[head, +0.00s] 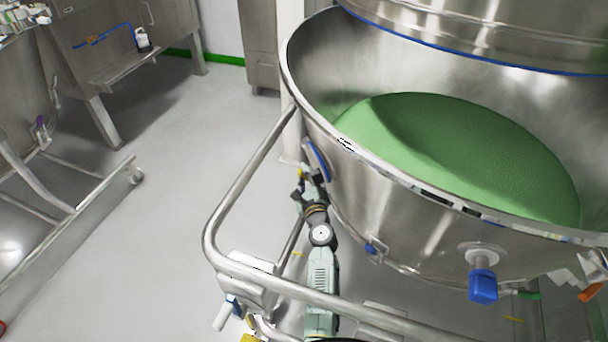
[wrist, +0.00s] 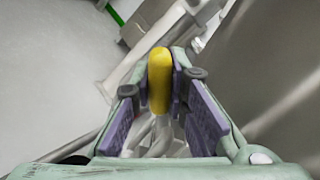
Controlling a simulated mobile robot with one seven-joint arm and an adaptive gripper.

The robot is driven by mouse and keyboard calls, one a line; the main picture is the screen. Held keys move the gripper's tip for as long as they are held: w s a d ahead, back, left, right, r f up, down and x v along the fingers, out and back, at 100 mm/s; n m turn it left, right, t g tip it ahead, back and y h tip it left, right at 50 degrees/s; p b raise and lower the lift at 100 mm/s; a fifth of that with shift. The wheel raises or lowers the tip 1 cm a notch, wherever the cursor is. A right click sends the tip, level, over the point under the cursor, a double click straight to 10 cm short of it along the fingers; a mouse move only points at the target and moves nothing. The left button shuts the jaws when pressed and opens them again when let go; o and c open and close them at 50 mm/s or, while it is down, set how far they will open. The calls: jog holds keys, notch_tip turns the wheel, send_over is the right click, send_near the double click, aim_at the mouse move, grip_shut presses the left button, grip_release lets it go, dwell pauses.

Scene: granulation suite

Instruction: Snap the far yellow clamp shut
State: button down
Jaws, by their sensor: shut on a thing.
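The yellow clamp handle (wrist: 159,82) stands between the purple finger pads of my gripper (wrist: 163,72) in the wrist view. The fingers are shut on it near their tips. Metal parts of the clamp show behind and below the handle but are blurred. In the head view my gripper (head: 306,186) is beside the lower outer wall of the large steel bowl (head: 400,215); only a small yellow speck shows there. Whether the clamp is latched cannot be told.
A steel tube rail (head: 243,180) runs around the bowl's left and front, close to my arm. A blue-capped port (head: 482,285) sticks out of the bowl at right. Green powder (head: 460,150) fills the bowl. Grey floor (head: 150,220) is open at left.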

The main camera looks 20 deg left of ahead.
jog(key=shift+r, duration=0.15)
jog(key=c, duration=1.6)
grip_release()
jog(key=shift+o, duration=0.2)
jog(key=v, duration=1.2)
